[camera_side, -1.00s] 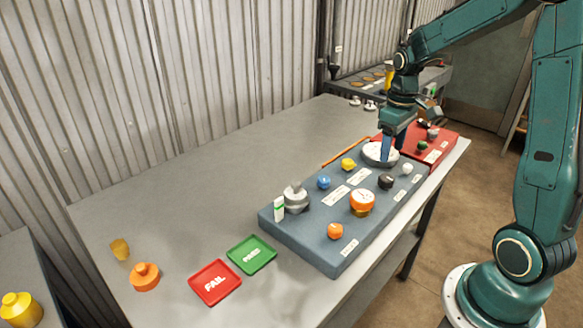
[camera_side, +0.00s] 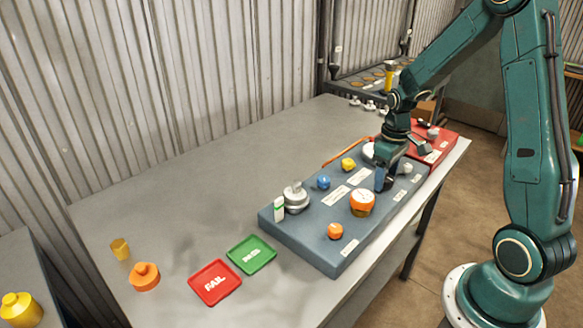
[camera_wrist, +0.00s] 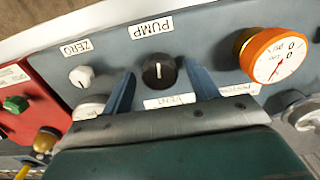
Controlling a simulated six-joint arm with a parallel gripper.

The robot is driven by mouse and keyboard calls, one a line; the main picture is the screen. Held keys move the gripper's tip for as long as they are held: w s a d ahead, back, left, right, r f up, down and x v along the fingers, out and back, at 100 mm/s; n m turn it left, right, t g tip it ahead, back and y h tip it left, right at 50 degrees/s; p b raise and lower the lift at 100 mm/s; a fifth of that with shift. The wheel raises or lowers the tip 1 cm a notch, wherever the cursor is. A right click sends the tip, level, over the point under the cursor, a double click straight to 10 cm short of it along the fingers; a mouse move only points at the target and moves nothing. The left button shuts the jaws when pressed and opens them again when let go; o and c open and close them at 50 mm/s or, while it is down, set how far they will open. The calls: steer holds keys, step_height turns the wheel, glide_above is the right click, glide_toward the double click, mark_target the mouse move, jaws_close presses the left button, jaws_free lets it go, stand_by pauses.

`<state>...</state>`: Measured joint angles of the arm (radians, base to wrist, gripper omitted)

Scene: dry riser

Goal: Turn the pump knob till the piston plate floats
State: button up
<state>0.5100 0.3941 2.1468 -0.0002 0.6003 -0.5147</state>
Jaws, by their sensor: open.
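The pump knob (camera_wrist: 159,72) is black with a white pointer line and sits under the PUMP label (camera_wrist: 151,29) in the wrist view. My gripper (camera_wrist: 160,82) is open, with one blue finger on each side of the knob and gaps between. An orange-rimmed gauge (camera_wrist: 275,56) is right of the knob in the wrist view.
The blue-grey panel (camera_side: 300,238) also bears a white ZERO knob (camera_wrist: 82,76), and blue (camera_side: 323,182), yellow (camera_side: 348,164) and orange (camera_side: 335,231) knobs. A red box (camera_side: 440,146) adjoins its far end. Red (camera_side: 215,282) and green (camera_side: 252,255) trays lie left on the table.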

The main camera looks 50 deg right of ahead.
steer(key=c, duration=1)
steer(key=shift+m, duration=1.3)
steer(key=o, duration=1)
steer(key=shift+r, duration=0.15)
